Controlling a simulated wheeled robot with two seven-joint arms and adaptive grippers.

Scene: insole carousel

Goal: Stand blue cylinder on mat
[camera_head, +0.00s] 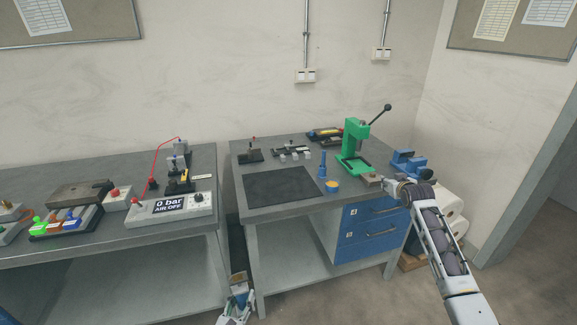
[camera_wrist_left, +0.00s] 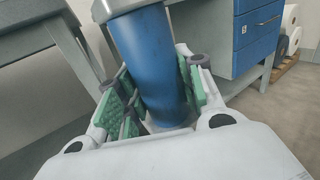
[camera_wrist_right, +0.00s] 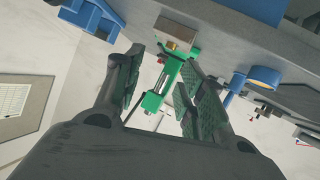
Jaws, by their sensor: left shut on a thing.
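The blue cylinder (camera_wrist_left: 150,60) with a grey end is between the green-padded fingers of my left gripper (camera_wrist_left: 158,95), which is shut on it. In the head view my left gripper (camera_head: 238,292) is low, in front of the benches and below their tops. The cylinder is too small there to make out clearly. The black mat (camera_head: 280,187) lies flat and bare on the right bench. My right gripper (camera_wrist_right: 160,85) is open and empty, with its fingers apart, near the right end of that bench.
On the right bench (camera_head: 240,209) stand a green press (camera_head: 353,147), a blue bottle-like thing (camera_head: 322,166), a blue tin with a yellow top (camera_head: 332,186) and a blue vise (camera_head: 408,163). A gap separates it from the left bench (camera_head: 110,235).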

